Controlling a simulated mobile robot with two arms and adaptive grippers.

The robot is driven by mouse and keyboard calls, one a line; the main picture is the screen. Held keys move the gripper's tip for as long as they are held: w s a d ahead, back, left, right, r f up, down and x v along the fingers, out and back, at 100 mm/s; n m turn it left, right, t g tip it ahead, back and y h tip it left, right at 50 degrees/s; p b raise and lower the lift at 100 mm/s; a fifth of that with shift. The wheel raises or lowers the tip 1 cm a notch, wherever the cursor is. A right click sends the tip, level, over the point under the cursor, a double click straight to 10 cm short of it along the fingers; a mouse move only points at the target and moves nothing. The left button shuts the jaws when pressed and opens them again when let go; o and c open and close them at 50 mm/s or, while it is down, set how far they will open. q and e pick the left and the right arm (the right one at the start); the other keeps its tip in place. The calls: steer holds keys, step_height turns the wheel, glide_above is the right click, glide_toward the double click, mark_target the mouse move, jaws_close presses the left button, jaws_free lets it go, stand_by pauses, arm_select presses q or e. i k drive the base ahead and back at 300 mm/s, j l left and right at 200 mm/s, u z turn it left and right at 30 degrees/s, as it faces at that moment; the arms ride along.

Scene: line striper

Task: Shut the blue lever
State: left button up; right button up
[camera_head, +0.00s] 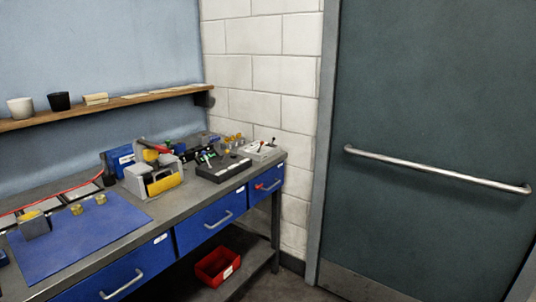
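I cannot make out a clear blue lever. Small levers or switches, too small to tell apart, stand on a black panel (222,168) and on a light grey box (263,151) at the right end of the workbench. The grey box shows dark and red knobs; the black panel has green parts. A grey machine (153,181) with a red handle and a yellow front stands left of the black panel. Neither of my grippers is in view.
The grey workbench (178,205) has blue drawers; a blue mat (80,240) holds small yellow pieces. A red bin (217,267) sits on the lower shelf. A wooden wall shelf (120,102) holds cups. A green door (430,100) with a push bar is at right.

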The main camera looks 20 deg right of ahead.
mark_target(203, 152)
steer(key=z, duration=0.15)
steer(key=i+l, duration=0.3)
steer(key=i, duration=0.2)
steer(key=i+l+u, duration=0.1)
steer(key=i+l, duration=0.15)
steer(key=i, duration=0.2)
